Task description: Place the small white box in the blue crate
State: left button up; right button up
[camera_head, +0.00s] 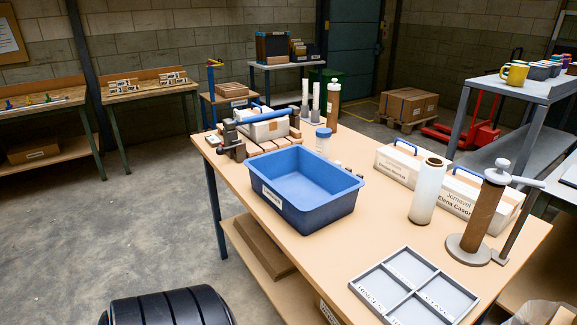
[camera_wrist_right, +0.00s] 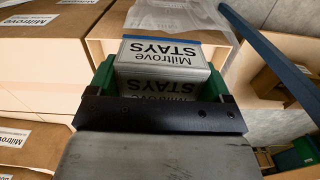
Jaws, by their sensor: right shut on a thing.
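The blue crate (camera_head: 335,212) stands on the wooden workbench in the head view, with a white label on its side. It looks empty. My right gripper (camera_wrist_right: 161,72) shows only in the right wrist view. Its green-sided jaws are shut on a small pale box (camera_wrist_right: 160,50), which I take for the small white box. Its faces read "Miltrove STAYS", and a blue strip runs along its far edge. The gripper is among cardboard boxes, and the crate is not seen there. My left gripper is in neither view.
In the wrist view, cardboard boxes (camera_wrist_right: 45,62) lie left, clear plastic film (camera_wrist_right: 180,15) is beyond, and a dark blue post (camera_wrist_right: 268,52) runs at right. On the workbench (camera_head: 300,262), a divided tray (camera_head: 408,262), a wrapped roll (camera_head: 426,190) and toolboxes (camera_head: 396,166) stand right of the crate.

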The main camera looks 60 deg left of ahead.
aim_at(290, 190)
jog(key=k+j, duration=0.1)
jog(key=j, duration=1.3)
jog(key=k+j, duration=0.15)
jog(key=j, duration=1.25)
jog(key=k, duration=0.05)
